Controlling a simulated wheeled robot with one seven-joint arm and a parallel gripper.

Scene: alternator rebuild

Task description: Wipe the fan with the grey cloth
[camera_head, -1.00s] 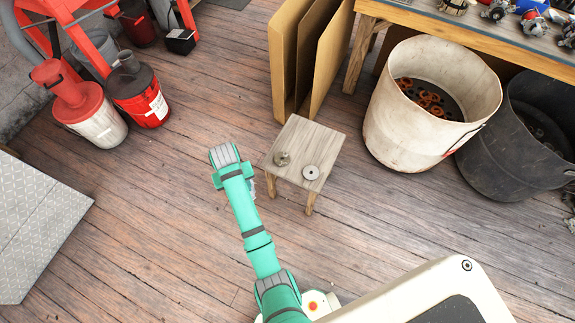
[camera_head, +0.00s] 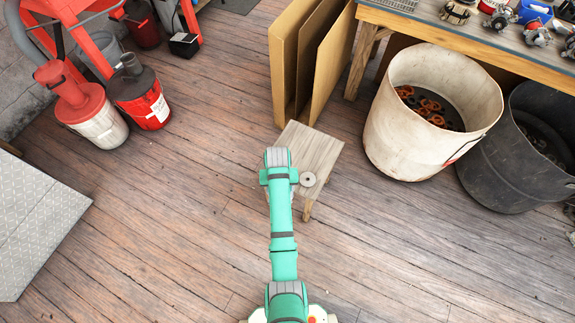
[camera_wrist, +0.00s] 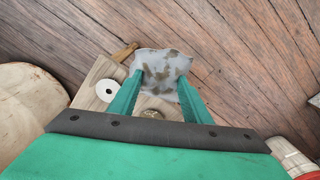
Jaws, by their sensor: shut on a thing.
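In the wrist view my gripper (camera_wrist: 161,78) is shut on the grey cloth (camera_wrist: 163,63), a pale square with brown stains held at the fingertips. Below it is a small wooden stool (camera_wrist: 92,76), which also shows in the head view (camera_head: 318,146). I cannot tell which of the two is the fan. In the head view my arm hides the metal part and the cloth.
A white bin (camera_head: 400,130) with orange-brown parts and a black bin (camera_head: 505,170) stand right of the stool. Cardboard sheets (camera_head: 330,70) stand behind it, beside a workbench (camera_head: 470,35). Red containers (camera_head: 140,100) stand at the left. The floor left of the stool is clear.

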